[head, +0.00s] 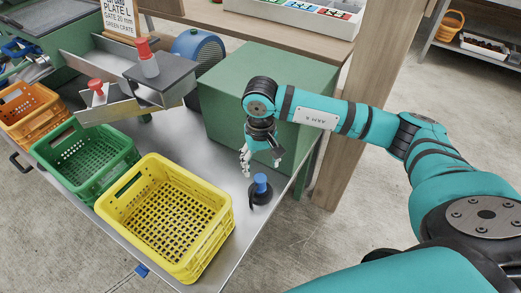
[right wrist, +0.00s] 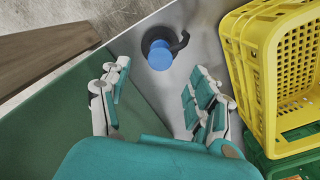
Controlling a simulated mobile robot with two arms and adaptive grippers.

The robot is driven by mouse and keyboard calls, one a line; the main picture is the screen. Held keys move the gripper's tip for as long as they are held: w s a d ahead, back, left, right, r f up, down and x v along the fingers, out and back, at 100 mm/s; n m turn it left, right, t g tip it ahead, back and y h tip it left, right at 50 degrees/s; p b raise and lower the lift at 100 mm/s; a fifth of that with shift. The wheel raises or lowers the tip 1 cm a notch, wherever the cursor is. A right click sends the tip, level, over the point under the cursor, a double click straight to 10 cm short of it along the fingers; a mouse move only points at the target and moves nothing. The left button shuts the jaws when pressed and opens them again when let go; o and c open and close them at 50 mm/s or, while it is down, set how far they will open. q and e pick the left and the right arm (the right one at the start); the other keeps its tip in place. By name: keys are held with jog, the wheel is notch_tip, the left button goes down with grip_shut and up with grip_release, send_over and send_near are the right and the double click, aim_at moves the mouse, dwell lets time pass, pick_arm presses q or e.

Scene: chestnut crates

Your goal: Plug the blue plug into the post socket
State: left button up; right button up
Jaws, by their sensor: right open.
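The blue plug (head: 261,183) stands upright on the metal table near its right edge, with a black round part and a black hook-like piece around its foot. In the right wrist view the blue plug (right wrist: 160,55) lies just beyond my fingertips, roughly between their lines. My right gripper (head: 261,160) is open and empty, just above and behind the plug, apart from it; it also shows in the right wrist view (right wrist: 161,72). A wooden post (head: 345,125) stands behind the table; I cannot make out a socket on it. My left gripper is not in view.
A yellow crate (head: 216,237) stands left of the plug, with a green crate (head: 125,165) and an orange crate (head: 50,118) beyond. A large green box (head: 225,105) stands close behind my right gripper. Bare metal lies between box and yellow crate.

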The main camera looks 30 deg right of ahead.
aim_at(260, 178)
notch_tip(260, 178, down, 9)
jog(key=shift+f+b, duration=0.15)
jog(key=shift+b, duration=0.2)
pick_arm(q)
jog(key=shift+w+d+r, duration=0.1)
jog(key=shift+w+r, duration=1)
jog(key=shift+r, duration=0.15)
pick_arm(e)
jog(key=shift+f, duration=0.55)
jog(key=shift+c, duration=0.4)
jog(key=c, duration=1.1)
jog(key=o, duration=0.5)
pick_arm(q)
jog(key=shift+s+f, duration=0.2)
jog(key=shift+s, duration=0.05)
pick_arm(e)
grip_shut()
jog(key=shift+r, duration=0.2)
